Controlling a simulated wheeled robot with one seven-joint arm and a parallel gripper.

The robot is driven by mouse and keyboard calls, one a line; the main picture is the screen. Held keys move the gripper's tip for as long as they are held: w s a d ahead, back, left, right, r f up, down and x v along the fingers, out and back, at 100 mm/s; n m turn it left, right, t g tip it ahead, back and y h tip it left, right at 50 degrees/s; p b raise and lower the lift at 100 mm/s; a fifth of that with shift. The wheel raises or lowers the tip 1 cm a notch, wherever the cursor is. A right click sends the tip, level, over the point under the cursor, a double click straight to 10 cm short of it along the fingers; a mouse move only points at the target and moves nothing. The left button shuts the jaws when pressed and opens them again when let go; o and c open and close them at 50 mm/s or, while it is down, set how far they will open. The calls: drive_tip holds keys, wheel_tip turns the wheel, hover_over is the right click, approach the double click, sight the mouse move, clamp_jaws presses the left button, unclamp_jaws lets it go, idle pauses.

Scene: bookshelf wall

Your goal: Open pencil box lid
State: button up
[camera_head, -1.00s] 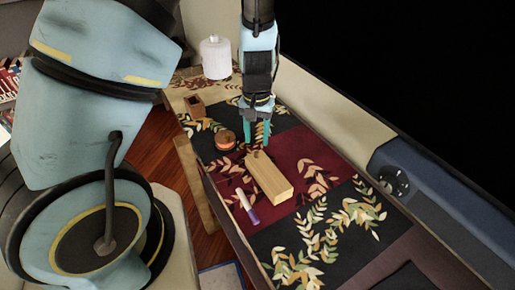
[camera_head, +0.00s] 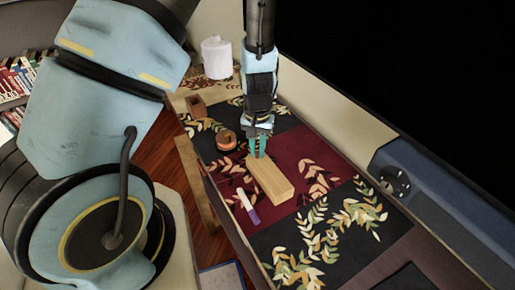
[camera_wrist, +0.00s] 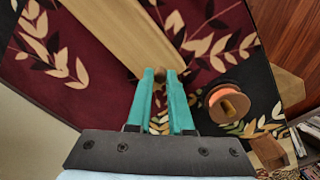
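The pencil box (camera_head: 270,179) is a long pale wooden box lying on the patterned cloth, with its lid in place. In the wrist view the box (camera_wrist: 125,35) runs up and left from my fingers. A small round wooden knob (camera_wrist: 160,73) is at its near end. My gripper (camera_head: 258,151) is at the box's far end in the head view. In the wrist view the teal fingertips (camera_wrist: 160,72) stand on both sides of the knob, close against it with little or no gap. The knob is hidden in the head view.
An orange-and-wood round object (camera_head: 226,140) lies left of the gripper, with a small wooden cup (camera_head: 196,106) behind it. A purple-and-white marker (camera_head: 248,207) lies left of the box. A white roll (camera_head: 217,57) stands at the back. The cloth's front right is clear.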

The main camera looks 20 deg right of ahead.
clamp_jaws()
idle(0.9)
